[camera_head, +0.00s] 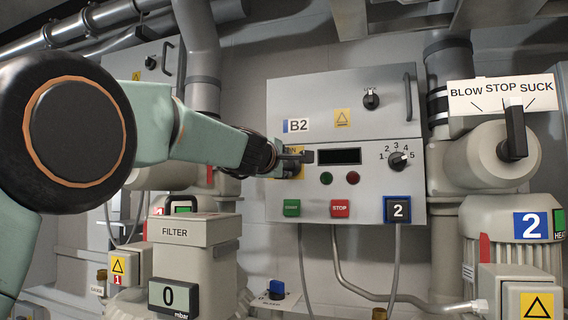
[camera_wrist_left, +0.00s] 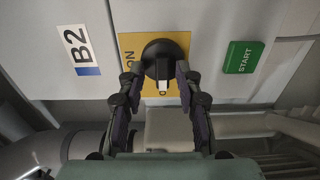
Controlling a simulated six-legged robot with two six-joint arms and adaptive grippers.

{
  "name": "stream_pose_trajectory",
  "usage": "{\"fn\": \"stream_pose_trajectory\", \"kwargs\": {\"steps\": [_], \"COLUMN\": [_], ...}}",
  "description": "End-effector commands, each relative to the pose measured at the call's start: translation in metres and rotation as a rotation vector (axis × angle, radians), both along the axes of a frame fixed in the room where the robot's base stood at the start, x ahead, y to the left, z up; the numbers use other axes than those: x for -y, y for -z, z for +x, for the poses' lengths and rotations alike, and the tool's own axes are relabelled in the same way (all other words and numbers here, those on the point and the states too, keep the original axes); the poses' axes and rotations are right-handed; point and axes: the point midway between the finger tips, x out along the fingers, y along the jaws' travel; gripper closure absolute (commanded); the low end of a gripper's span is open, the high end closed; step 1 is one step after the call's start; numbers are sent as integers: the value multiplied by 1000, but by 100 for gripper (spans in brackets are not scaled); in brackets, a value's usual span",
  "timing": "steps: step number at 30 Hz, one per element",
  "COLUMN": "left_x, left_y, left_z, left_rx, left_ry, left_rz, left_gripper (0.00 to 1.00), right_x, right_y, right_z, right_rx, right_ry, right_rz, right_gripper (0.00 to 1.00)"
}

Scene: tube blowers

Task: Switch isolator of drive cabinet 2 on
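Drive cabinet 2 is the grey box (camera_head: 370,90) marked B2 and 2 in the head view. Its isolator is a black round knob (camera_wrist_left: 163,55) on a yellow plate (camera_wrist_left: 130,48), with "ON" readable on the plate in the wrist view. The knob's white-tipped pointer (camera_wrist_left: 162,88) points down in that view. My left gripper (camera_wrist_left: 160,78) is open, with one finger on each side of the knob; I cannot tell if they touch it. In the head view my left gripper (camera_head: 298,157) covers most of the plate and the knob. My right gripper is not in view.
The FILTER housing (camera_head: 190,230) stands below my left arm. A BLOW/STOP/SUCK lever (camera_head: 515,132) is at right.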

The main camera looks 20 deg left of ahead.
Motion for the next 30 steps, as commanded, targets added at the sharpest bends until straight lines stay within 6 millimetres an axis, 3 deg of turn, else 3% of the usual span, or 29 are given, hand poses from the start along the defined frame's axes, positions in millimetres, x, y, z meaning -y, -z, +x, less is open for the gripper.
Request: {"fn": "stream_pose_trajectory", "kwargs": {"steps": [11,23,30], "left_x": [0,0,1], "left_y": [1,2,2], "left_z": [0,0,0], "left_rx": [-2,-3,-1], "left_ry": [0,2,3], "left_rz": [0,16,124], "left_gripper": [100,100,100], "right_x": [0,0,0], "right_y": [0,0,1], "right_z": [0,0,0], "right_rx": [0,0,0], "right_ry": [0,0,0], "right_rz": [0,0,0], "right_gripper": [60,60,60]}}
